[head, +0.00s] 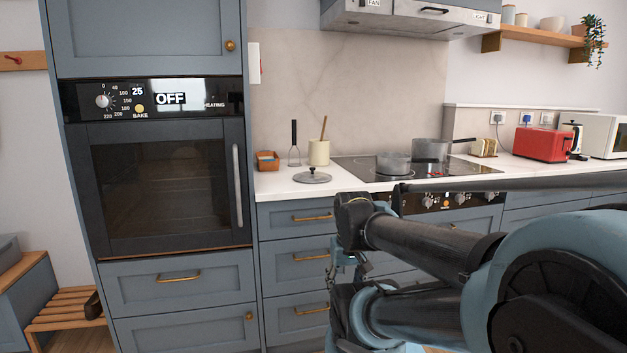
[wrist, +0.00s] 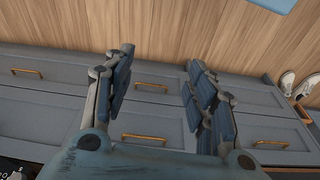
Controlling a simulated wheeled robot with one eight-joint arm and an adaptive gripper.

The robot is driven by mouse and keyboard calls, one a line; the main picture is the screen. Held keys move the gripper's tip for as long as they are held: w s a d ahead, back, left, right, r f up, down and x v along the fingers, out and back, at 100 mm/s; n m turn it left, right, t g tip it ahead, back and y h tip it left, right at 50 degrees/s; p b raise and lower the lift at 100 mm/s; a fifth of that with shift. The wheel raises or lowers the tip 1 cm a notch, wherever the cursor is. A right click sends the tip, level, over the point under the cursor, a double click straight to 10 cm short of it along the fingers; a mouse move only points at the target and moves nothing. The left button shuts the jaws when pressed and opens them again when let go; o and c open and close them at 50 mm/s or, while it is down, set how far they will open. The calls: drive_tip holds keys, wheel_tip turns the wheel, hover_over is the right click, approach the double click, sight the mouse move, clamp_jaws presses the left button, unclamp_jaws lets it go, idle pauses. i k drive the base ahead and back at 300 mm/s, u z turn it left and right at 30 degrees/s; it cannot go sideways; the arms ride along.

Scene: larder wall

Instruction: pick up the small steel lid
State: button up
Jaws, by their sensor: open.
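The small steel lid (head: 312,175) lies on the white worktop in the head view, left of the hob, with its dark knob upward. My gripper (wrist: 160,62) is open in the wrist view, with its two fingers spread and nothing between them. It hangs low in front of the drawer fronts, below the worktop and apart from the lid. In the head view my arm covers much of the lower right, and the fingers are hard to make out there. The lid does not show in the wrist view.
Behind the lid stand a terracotta box (head: 267,161), a masher (head: 294,146) and a cream crock (head: 319,152). The tall oven (head: 167,186) borders the worktop (head: 278,184) on the left.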

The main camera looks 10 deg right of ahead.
sight(312, 176)
drive_tip(key=k, duration=1.25)
drive_tip(key=z, duration=0.3)
drive_tip(key=i, duration=1.7)
drive_tip(key=u, duration=0.5)
